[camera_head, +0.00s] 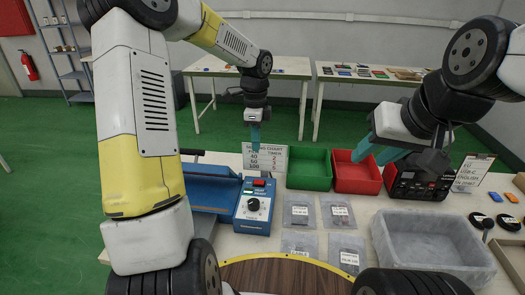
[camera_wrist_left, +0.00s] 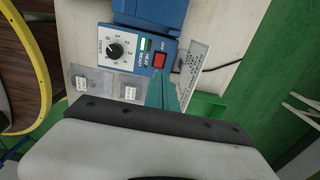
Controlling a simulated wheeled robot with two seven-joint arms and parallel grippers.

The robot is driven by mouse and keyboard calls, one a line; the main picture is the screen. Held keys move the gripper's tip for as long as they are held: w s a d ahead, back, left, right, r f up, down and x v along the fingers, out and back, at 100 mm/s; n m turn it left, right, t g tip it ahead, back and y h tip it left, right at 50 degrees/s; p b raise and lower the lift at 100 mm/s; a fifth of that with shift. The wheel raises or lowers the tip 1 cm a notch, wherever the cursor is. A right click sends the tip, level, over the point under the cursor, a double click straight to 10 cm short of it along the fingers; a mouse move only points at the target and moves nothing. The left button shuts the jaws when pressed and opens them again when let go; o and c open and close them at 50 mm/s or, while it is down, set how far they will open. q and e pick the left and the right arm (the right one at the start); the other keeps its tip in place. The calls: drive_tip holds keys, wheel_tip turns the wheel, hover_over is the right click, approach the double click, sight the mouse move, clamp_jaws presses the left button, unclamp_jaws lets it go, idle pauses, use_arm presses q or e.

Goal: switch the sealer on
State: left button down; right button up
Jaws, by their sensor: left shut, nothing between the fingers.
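The blue sealer (camera_head: 253,222) stands on the near table, with a black dial (camera_head: 253,205) and a red switch (camera_head: 259,182) on its panel. Its long blue body extends to the left, partly hidden behind my left arm. In the left wrist view the red switch (camera_wrist_left: 160,60) and white dial face (camera_wrist_left: 115,50) show clearly. My left gripper (camera_head: 255,138) is shut and empty, pointing down above and behind the switch, in front of the chart. Its teal fingers (camera_wrist_left: 165,92) appear close to the switch in the wrist view. My right gripper (camera_head: 375,152) is open over the red bin.
A sealing chart card (camera_head: 268,158) stands behind the sealer. A green bin (camera_head: 309,170) and a red bin (camera_head: 356,176) are to its right, then a black-and-red device (camera_head: 418,186). Several labelled bags (camera_head: 300,211) and a grey tray (camera_head: 430,242) lie in front.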

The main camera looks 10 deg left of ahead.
sight(256, 182)
use_arm(q)
wheel_tip(256, 182, down, 13)
drive_tip(key=shift+f, duration=0.1)
idle(0.3)
